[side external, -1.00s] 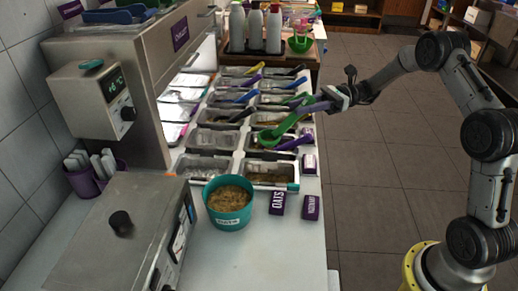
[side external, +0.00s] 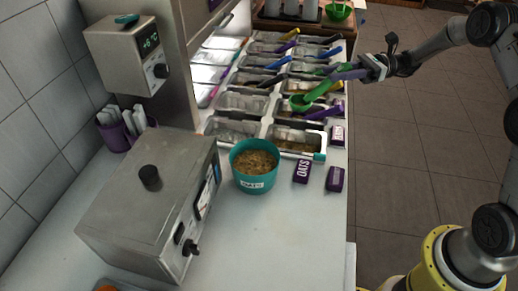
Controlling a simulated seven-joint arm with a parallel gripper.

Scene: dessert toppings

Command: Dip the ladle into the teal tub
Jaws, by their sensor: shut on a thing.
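The teal tub (side external: 270,181) stands upright on the white counter, with an OATS label on its front and brown, grainy contents inside. The green ladle (side external: 318,93) is held above the topping trays, behind and to the right of the tub. Its bowl (side external: 299,103) is clear of the tub. My gripper (side external: 358,72) is shut on the ladle's handle end. The fingertips are small and partly blend with the handle.
Metal topping trays (side external: 233,130) with several coloured utensils lie behind the tub. A grey machine (side external: 135,200) with a black knob stands left of it. Purple label blocks (side external: 301,171) lie to its right.

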